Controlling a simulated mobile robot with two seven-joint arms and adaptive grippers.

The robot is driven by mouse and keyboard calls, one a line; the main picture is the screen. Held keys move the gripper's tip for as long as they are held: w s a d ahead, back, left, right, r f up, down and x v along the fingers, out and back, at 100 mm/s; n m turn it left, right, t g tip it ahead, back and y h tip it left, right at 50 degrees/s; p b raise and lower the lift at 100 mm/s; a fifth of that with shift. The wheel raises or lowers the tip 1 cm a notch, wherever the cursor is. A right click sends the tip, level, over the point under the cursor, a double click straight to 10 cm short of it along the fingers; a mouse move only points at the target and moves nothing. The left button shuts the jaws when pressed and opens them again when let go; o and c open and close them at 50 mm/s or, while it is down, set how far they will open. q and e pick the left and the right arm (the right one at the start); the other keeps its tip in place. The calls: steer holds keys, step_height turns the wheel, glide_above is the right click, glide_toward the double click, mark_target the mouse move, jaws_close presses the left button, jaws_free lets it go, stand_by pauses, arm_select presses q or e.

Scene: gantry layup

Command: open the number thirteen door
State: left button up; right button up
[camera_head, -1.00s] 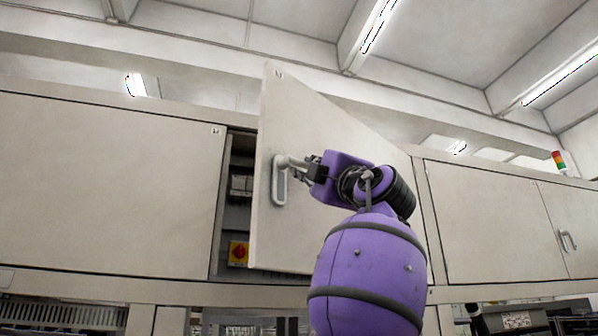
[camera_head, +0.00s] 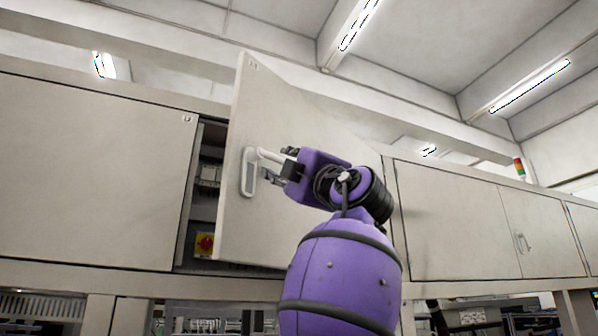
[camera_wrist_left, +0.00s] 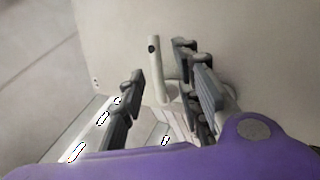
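The number thirteen door (camera_head: 290,210) is a pale cabinet door standing partly open in the head view, hinged on its right. Its small corner number is too blurred to read surely. A grey lever handle (camera_head: 249,173) is near its free edge, with the lever pointing right. My left gripper (camera_head: 284,165) is at the lever's end, its fingers apart. In the left wrist view, the lever (camera_wrist_left: 157,62) stands between the two spread fingers (camera_wrist_left: 168,85), with gaps showing beside it. My right gripper is not in view.
The door's opening shows dark shelves and a red-and-yellow switch (camera_head: 205,244). A closed door (camera_head: 90,180) lies left of it, and closed doors (camera_head: 455,220) with a handle lie to the right. A signal light (camera_head: 519,167) stands at the far right.

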arm_select(q)
steer(key=v, duration=0.9)
steer(key=shift+s+f, duration=0.15)
steer(key=shift+s, duration=0.05)
steer(key=shift+d, duration=0.15)
